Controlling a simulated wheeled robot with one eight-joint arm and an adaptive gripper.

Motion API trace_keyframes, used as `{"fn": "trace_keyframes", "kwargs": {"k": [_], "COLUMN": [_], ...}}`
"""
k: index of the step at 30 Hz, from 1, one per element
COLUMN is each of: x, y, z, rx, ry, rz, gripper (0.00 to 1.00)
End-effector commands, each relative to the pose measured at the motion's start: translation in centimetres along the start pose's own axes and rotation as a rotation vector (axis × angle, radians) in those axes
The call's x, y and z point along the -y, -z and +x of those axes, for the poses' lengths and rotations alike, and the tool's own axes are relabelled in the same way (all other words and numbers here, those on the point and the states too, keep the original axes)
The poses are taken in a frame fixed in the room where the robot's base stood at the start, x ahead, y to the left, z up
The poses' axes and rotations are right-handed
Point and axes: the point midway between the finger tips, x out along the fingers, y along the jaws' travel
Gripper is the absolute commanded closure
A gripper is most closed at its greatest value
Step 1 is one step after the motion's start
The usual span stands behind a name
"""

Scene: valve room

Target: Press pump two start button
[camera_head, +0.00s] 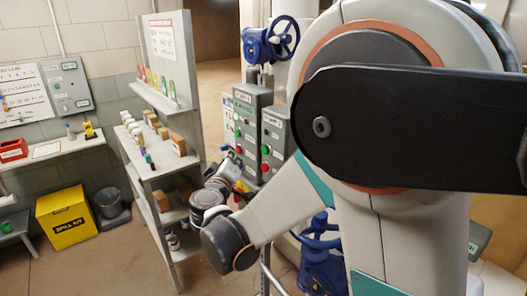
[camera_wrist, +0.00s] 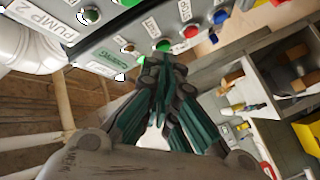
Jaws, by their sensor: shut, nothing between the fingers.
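A grey control box (camera_wrist: 135,35) fills the top of the wrist view, with a "PUMP 2" label (camera_wrist: 38,20) at its left. My gripper (camera_wrist: 163,66) is shut and empty. Its fingertips are just below the second green button; I cannot tell whether they touch it. In the head view my gripper (camera_head: 238,183) is low in front of the grey boxes (camera_head: 276,132), partly hidden by my wrist.
A blue valve wheel (camera_head: 282,37) stands above the boxes, and a blue valve (camera_head: 322,260) is below, behind my arm. A grey shelf unit (camera_head: 160,165) with small items is close on the left. A yellow spill kit bin (camera_head: 63,218) stands farther left. Open floor lies between.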

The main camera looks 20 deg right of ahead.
Motion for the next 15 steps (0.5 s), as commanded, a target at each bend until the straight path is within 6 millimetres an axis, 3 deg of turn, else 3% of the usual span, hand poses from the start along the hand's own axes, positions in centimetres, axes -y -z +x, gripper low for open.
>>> {"fn": "trace_keyframes", "kwargs": {"k": [15], "x": [-3.1], "y": [-3.1], "z": [4.2], "rx": [0.002], "ry": [-0.001], "rz": [0.0], "gripper": [1.0]}}
